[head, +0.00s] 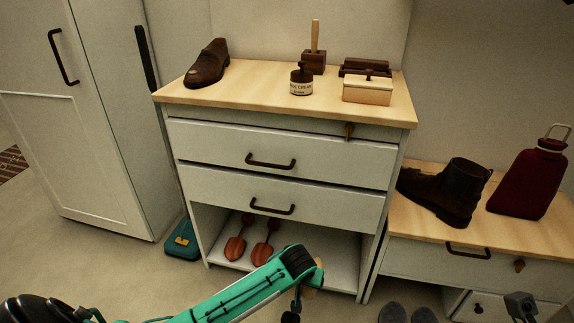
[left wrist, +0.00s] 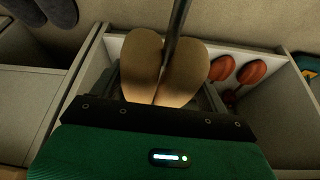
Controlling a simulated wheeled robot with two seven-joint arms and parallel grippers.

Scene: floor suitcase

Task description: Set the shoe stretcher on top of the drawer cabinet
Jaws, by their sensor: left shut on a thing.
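The drawer cabinet (head: 280,148) is white with a pale wooden top (head: 240,93), two drawers and an open lower bay. My left gripper (head: 306,287) is in front of that bay, well below the top. It is shut on the shoe stretcher, a tan wooden form split into two rounded halves with a dark rod between them, seen in the left wrist view (left wrist: 180,62). In the head view only a small tan part (head: 319,276) shows beside the gripper. The fingertips are largely hidden.
The front middle is clear. Red shoe trees (head: 236,248) lie in the bay. A bench (head: 430,230) with a boot (head: 447,193) stands right.

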